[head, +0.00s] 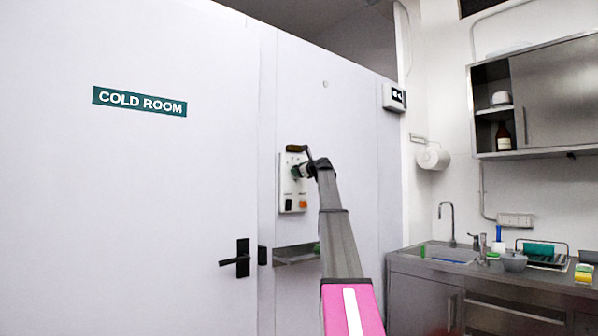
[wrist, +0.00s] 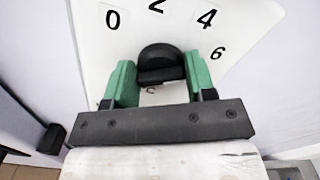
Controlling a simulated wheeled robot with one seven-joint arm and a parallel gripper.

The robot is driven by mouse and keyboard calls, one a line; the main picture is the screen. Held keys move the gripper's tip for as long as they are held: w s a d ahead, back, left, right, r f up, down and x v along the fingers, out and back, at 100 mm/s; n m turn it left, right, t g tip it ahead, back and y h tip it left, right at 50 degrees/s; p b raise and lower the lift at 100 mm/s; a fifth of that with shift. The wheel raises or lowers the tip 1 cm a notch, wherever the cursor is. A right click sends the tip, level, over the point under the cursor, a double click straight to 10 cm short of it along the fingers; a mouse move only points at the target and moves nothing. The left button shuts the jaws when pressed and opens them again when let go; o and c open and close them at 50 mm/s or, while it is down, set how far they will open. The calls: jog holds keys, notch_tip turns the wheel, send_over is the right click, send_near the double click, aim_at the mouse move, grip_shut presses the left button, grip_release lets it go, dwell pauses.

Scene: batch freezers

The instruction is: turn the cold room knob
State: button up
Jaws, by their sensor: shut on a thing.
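The black cold room knob (wrist: 160,56) sits on a white dial plate with the numbers 0, 2, 4 and 6 (wrist: 232,18) in the wrist view. The green fingers of my gripper (wrist: 158,72) stand on either side of the knob and are shut on it. I cannot tell which number the knob points to. In the head view my gripper (head: 299,171) is at the white control panel (head: 287,191) on the wall right of the door; it hides the knob there.
The white door with the COLD ROOM sign (head: 139,102) is closed, with a black handle (head: 236,259). A small metal shelf (head: 290,256) is below the panel. A steel sink counter (head: 480,272) and wall cabinet (head: 560,95) stand at the right.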

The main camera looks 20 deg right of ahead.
dwell(0.3)
jog(key=o, duration=0.9)
jog(key=shift+s, duration=0.15)
jog(key=v, duration=1)
jog(key=shift+s, duration=0.3)
jog(key=shift+d, duration=0.2)
